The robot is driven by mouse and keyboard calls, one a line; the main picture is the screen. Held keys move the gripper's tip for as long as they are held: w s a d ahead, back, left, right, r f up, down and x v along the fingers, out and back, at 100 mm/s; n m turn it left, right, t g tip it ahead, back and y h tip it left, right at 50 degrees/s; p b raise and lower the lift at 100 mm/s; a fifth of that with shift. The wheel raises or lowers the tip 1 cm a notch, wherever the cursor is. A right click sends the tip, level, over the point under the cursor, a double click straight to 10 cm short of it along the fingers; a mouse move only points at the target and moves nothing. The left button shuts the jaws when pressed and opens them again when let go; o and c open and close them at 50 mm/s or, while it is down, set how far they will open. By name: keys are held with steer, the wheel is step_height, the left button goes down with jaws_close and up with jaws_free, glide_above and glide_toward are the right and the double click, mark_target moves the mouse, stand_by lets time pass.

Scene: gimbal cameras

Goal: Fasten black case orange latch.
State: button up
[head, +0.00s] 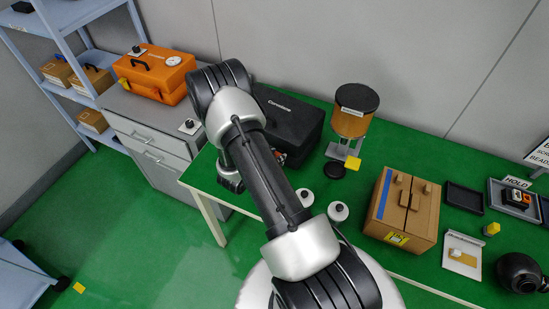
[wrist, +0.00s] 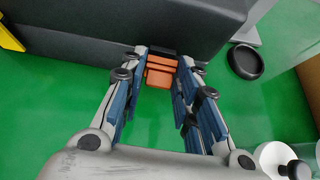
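The black case (head: 297,122) stands with its lid down on the green bench, partly behind my arm in the head view. Its dark front wall (wrist: 110,30) fills the top of the wrist view. The orange latch (wrist: 159,77) sits on that front, near the case's right end in the wrist view. My gripper (wrist: 164,62) is open, with one finger on each side of the latch. The fingertips are close to the case front; whether they touch the latch I cannot tell. In the head view my arm hides most of the gripper.
A black disc (wrist: 245,62) lies right of the case, by a hopper stand (head: 355,112). White-topped round items (head: 338,212) stand near the bench front. A cardboard box (head: 402,208) is further right. An orange case (head: 156,73) sits on the left cabinet.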

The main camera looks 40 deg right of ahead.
steer(key=shift+o, duration=1.4)
steer(key=shift+r, duration=0.1)
steer(key=v, duration=1.2)
